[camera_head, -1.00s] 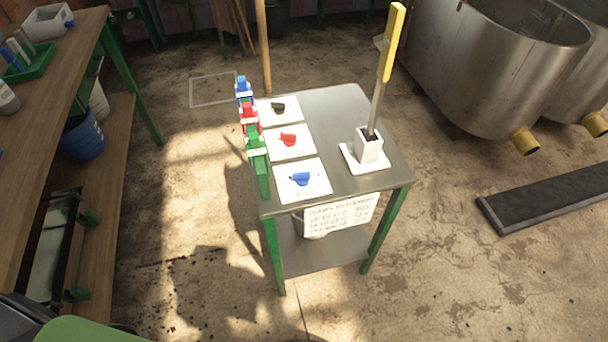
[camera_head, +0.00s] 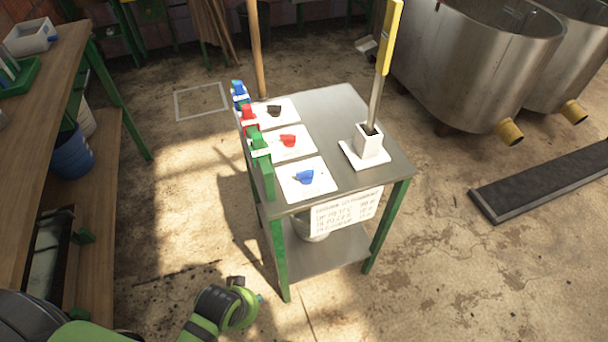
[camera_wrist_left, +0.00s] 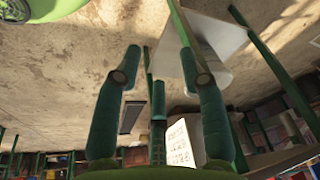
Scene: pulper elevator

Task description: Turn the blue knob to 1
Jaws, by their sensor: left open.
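The blue knob (camera_head: 305,177) sits on a white plate (camera_head: 322,183) at the near end of the metal table (camera_head: 350,108). Its dial marks are too small to read. A red knob (camera_head: 288,140) and a black knob (camera_head: 273,110) sit on similar plates behind it. My left arm shows at the lower left of the head view, in front of the table and apart from the knob. My left gripper (camera_wrist_left: 160,78) is open and empty in the left wrist view, with the table (camera_wrist_left: 205,48) beyond its fingers. My right gripper is not in view.
A white holder (camera_head: 368,142) with a tall yellow-handled tool (camera_head: 386,50) stands on the table's right side. Green, red and blue pieces (camera_head: 262,160) line its left edge. A paper sign (camera_head: 347,211) hangs in front. A wooden bench (camera_head: 50,140) stands left; steel tanks (camera_head: 470,60) stand back right.

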